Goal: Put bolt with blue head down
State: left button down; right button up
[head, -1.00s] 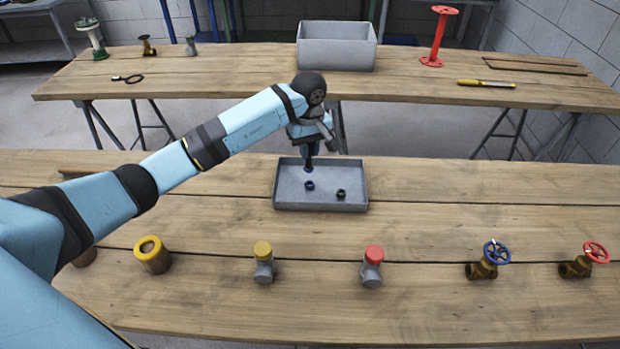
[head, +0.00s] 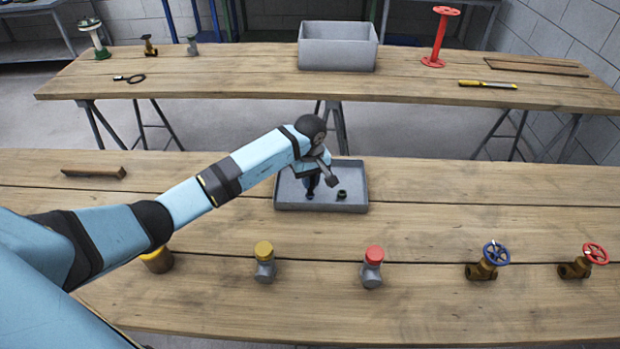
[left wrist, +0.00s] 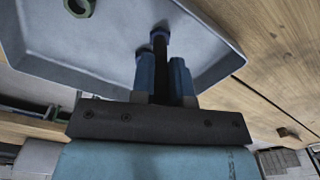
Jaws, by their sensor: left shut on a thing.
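My left gripper (head: 313,190) is low over the grey tray (head: 290,207). In the left wrist view its blue fingers (left wrist: 163,76) are shut on the dark shank of the bolt with blue head (left wrist: 160,34). The blue head is at the far end, beyond the fingertips, close to the tray floor; I cannot tell whether it touches. In the head view the gripper hides the bolt. My right gripper is not in view.
A green nut (head: 341,195) lies in the tray, right of the gripper. Yellow-topped (head: 264,261) and red-topped (head: 373,267) fittings and two valves (head: 488,261) stand nearer on the bench. A grey bin (head: 338,47) stands on the far table. The bench right of the tray is clear.

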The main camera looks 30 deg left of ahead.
pick_arm(q)
jog(key=shift+f, duration=0.2)
jog(key=c, duration=1.1)
grip_release()
jog(key=shift+r, duration=0.1)
jog(key=shift+r, duration=0.6)
notch_tip(320, 180, up, 10)
jog(key=shift+r+b, duration=0.25)
jog(key=shift+b, duration=0.2)
jog(key=shift+r, duration=0.25)
